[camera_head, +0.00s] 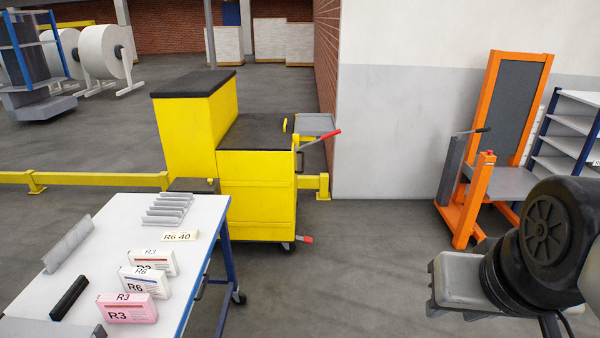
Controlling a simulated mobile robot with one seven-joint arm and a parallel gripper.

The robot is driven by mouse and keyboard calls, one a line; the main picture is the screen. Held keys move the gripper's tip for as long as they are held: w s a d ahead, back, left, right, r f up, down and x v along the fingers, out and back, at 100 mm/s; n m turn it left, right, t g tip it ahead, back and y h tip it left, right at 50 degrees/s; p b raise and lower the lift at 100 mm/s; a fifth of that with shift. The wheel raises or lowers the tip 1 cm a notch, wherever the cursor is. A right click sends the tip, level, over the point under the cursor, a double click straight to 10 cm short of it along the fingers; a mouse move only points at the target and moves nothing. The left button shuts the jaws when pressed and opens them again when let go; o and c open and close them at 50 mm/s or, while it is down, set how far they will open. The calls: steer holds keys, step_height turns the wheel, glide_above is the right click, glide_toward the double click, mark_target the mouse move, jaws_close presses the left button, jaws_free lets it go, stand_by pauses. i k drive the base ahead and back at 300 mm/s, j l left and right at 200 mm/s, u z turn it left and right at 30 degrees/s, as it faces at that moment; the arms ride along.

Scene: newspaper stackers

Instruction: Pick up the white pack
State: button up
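A white pack marked R6 (145,284) stands on the white-topped table (110,215) at the lower left. Another white pack, marked R3 (154,260), stands just behind it, its front partly hidden by the R6 pack. A pink pack marked R3 (127,309) stands in front of them, nearer to me. All three look upright and close together. My gripper (452,308) is at the lower right, over the floor and well to the right of the table, apart from all packs. Its grey end shows, but the fingers are not clear enough to judge.
The table also holds several grey racks (167,210), a cream R6 40 label (180,236), a grey angled plate (68,245) and a black bar (69,298). A yellow machine (257,190) stands behind. An orange-framed stand (487,185) is at right. Open floor lies between.

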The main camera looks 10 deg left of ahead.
mark_target(134, 279)
steer(key=i+u, duration=0.25)
steer(key=i, duration=0.25)
steer(key=i+l+u, duration=0.1)
steer(key=i+u, duration=0.15)
steer(key=i, duration=0.2)
steer(key=i+l+u, duration=0.25)
steer(key=i, duration=0.2)
steer(key=i+j+u, duration=0.1)
steer(key=u, duration=0.3)
steer(key=i+u, duration=0.2)
steer(key=u, duration=0.25)
steer(key=i+u, duration=0.15)
steer(key=u, duration=0.25)
steer(key=i+l+u, duration=0.15)
steer(key=u, duration=0.3)
steer(key=i+u, duration=0.25)
steer(key=u, duration=0.2)
steer(key=i+l+u, duration=0.1)
steer(key=i+u, duration=0.15)
steer(key=u, duration=0.15)
